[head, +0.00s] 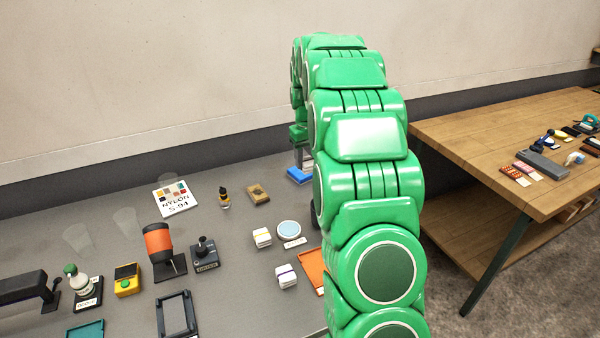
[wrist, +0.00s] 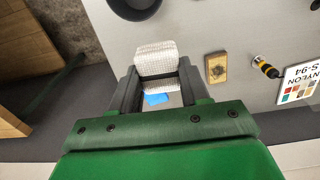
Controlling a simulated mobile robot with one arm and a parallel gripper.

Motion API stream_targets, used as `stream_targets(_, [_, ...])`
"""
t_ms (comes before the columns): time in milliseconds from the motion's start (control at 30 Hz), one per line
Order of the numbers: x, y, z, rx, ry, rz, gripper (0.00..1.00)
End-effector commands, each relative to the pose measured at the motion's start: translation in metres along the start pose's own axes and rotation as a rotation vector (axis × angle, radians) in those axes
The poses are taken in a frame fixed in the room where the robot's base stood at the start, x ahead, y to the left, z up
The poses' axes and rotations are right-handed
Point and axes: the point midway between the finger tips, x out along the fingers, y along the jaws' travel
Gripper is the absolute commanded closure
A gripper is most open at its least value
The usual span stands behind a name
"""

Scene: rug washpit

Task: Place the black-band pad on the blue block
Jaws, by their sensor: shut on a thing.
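My gripper (wrist: 157,85) is shut on a white, woven-looking pad (wrist: 155,56), which fills the space between its two dark fingers. In the head view my gripper (head: 303,158) is just above the blue block, partly behind my green arm. Whether the pad touches the block cannot be told.
Two white banded pads, one upper (head: 262,238) and one lower (head: 286,277), stand nearer on the bench. A wooden table (head: 470,137) stands right.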

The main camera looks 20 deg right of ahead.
Motion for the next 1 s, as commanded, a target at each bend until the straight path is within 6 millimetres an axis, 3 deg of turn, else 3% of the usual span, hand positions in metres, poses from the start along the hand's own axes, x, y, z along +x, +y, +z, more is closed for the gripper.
stream_targets(267, [0.004,0.012,-0.013,0.002,0.002,0.001,0.83])
stream_targets(1000, [0.035,0.032,-0.078,0.002,0.003,0.001,0.83])
